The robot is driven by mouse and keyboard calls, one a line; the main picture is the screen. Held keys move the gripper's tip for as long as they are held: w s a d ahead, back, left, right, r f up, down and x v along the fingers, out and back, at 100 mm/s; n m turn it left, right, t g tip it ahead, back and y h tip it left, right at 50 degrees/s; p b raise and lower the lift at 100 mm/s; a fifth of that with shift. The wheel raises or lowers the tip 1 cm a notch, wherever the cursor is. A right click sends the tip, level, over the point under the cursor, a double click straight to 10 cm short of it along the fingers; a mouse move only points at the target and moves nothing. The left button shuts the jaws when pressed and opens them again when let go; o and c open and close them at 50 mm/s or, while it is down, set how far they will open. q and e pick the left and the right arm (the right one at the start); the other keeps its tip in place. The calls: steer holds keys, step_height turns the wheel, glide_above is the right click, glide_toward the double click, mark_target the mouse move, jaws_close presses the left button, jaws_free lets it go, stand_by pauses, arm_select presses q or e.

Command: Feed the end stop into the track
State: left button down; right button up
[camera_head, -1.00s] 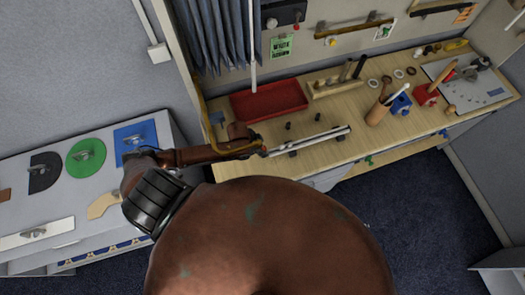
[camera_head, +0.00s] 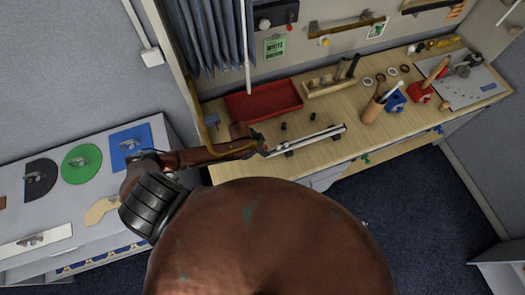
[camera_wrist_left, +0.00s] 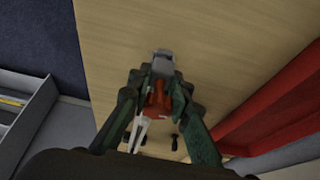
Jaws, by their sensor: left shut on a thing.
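The track (camera_head: 318,136) is a slim pale rail lying on the wooden bench on dark feet. My left gripper (camera_head: 259,146) is at the track's left end, low over the bench. In the left wrist view its dark green fingers (camera_wrist_left: 160,84) are closed around a small piece, red with a grey part beyond it, which I take to be the end stop (camera_wrist_left: 157,98). The pale track (camera_wrist_left: 139,132) runs close beside the red part. Whether the end stop sits in the track or only next to it, I cannot tell. My right gripper is not in view.
A red tray (camera_head: 264,99) lies behind the track, with two small black pieces (camera_head: 297,122) between. Bare bench lies in front of the track.

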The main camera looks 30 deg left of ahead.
arm_select(q)
steer(key=shift+w+d, duration=0.95)
steer(key=shift+w, duration=0.15)
steer(key=c, duration=1.7)
jaws_free()
steer(key=shift+a+r, duration=0.1)
steer(key=shift+r, duration=0.05)
steer(key=v, duration=1.1)
steer(key=shift+s+r, duration=0.1)
steer(key=shift+r, duration=0.3)
